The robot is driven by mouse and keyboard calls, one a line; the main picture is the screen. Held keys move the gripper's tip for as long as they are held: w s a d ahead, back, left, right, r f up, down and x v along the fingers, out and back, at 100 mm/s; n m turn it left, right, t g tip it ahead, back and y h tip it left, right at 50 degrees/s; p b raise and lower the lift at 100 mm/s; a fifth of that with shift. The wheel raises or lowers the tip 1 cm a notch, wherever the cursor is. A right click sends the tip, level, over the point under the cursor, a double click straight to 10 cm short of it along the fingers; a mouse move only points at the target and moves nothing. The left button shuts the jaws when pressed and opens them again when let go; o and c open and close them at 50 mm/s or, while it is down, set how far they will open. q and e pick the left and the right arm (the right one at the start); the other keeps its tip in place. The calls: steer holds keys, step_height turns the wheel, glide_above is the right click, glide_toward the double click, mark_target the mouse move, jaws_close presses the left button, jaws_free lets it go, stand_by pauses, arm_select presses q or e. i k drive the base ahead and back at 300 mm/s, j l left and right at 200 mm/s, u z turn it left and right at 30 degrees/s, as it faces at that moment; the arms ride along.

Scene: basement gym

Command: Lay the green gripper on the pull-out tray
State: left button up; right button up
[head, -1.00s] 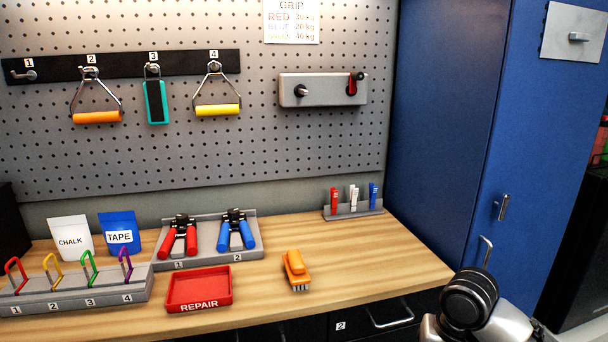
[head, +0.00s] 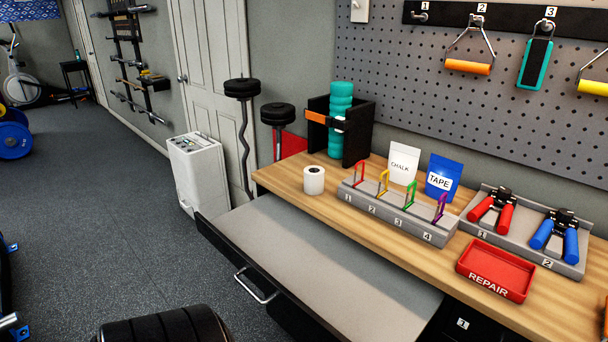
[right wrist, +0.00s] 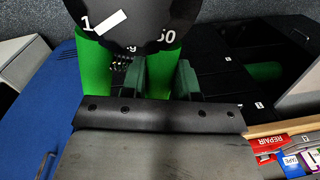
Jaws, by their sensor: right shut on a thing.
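The pull-out tray (head: 335,270) is a grey flat surface drawn out from under the left part of the wooden bench in the head view. Its dark front has a metal handle (head: 257,286). The green gripper (right wrist: 96,68) shows large in the right wrist view, with green handles and a black numbered dial at the top. My right gripper (right wrist: 158,78) is shut on it; its dark fingers partly hide the handles. The held tool is not seen in the head view. My left gripper is in neither current view.
The bench (head: 285,180) carries a clip rack (head: 384,217), a tape roll (head: 314,181), a red repair tray (head: 495,272), red grippers (head: 490,212) and blue grippers (head: 556,237). A white cabinet (head: 200,175) stands left. The visible tray surface is bare.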

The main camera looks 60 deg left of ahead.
mark_target(333, 263)
steer(key=u, duration=1.9)
steer(key=l+u, duration=0.45)
steer(key=i+l+u, duration=0.1)
steer(key=l+u, duration=0.2)
steer(key=u, duration=0.15)
steer(key=l+u, duration=0.45)
steer(key=k+j, duration=0.05)
steer(key=j, duration=0.1)
